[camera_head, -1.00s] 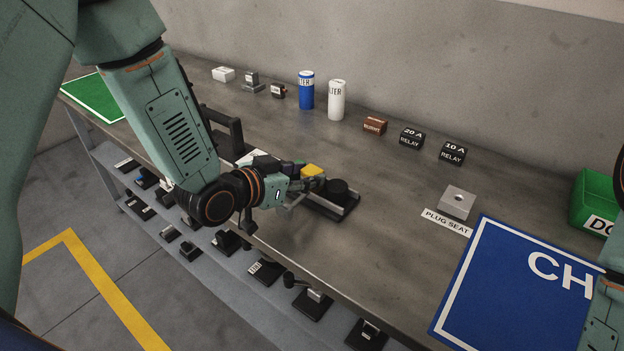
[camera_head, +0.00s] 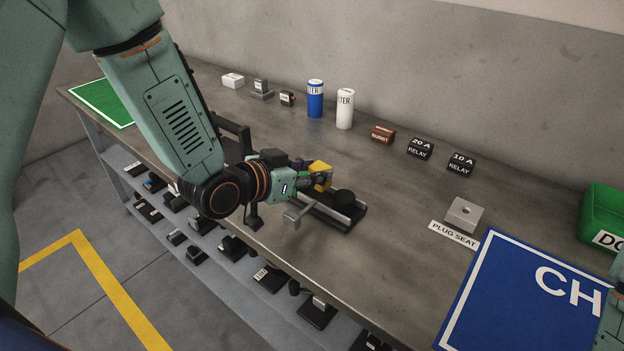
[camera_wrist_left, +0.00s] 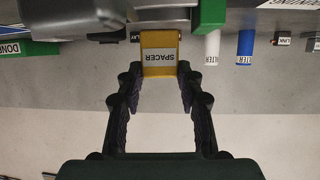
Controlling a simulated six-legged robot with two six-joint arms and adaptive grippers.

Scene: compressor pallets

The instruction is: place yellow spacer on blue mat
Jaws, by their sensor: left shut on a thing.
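The yellow spacer (camera_head: 320,168) is held in my left gripper (camera_head: 316,181), above or beside a dark fixture with a round black knob; the exact gap cannot be told. In the left wrist view the spacer (camera_wrist_left: 160,58), labelled SPACER, sits between the two fingertips of the left gripper (camera_wrist_left: 156,76), which is shut on it. The blue mat (camera_head: 487,275) with a white border and the letters CH lies on the bench at the lower right, well away from the spacer. Part of my right arm covers its right edge; the right gripper does not show.
The dark fixture (camera_head: 345,210) stands close to the left gripper. A grey block (camera_head: 464,215) and the PLUG SEAT label lie beside the mat. Relays, a brown block and two cylinders line the back. A green bin (camera_head: 603,205) is at right. The bench between fixture and mat is clear.

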